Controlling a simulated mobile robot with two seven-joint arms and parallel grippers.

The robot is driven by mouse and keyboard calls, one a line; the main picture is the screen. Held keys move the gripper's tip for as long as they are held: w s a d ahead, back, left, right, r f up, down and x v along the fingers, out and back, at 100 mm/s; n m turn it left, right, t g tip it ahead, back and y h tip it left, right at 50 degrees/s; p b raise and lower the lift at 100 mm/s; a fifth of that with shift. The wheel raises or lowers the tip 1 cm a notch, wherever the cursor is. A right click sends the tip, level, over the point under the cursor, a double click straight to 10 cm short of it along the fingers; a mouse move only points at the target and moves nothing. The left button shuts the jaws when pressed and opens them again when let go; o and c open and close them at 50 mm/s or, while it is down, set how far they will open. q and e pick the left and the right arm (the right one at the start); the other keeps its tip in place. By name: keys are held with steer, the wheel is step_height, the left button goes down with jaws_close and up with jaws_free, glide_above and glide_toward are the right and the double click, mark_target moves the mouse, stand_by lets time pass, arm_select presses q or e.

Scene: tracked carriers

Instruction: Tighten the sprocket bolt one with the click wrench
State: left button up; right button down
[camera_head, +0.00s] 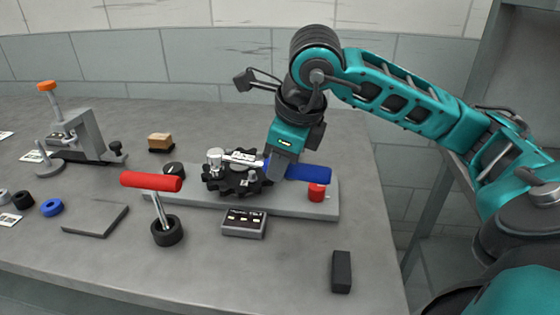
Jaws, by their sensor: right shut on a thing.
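The black toothed sprocket (237,183) lies on a grey base plate (325,209) in the middle of the bench, with small bolts on its face. My right gripper (276,172) is above the right side of the sprocket, shut on the click wrench (310,173), which has a blue handle. The wrench lies roughly level, its handle pointing right and its pale shaft reaching left over the sprocket. A silver cylindrical head (215,158) stands at the sprocket's left side. I cannot tell which bolt is under it. My gripper hides part of the handle. My left gripper is not in view.
A red-handled T-tool (151,182) stands tilted in a black ring (167,232) at front left. A small grey box (244,223) sits before the plate. A red cylinder (317,192) is on the plate's right end. A black block (341,271) lies front right; bench around it is clear.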

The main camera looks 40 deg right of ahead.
steer(key=shift+r, duration=0.1)
steer(key=shift+r+p, duration=1.35)
steer(key=shift+r, duration=0.5)
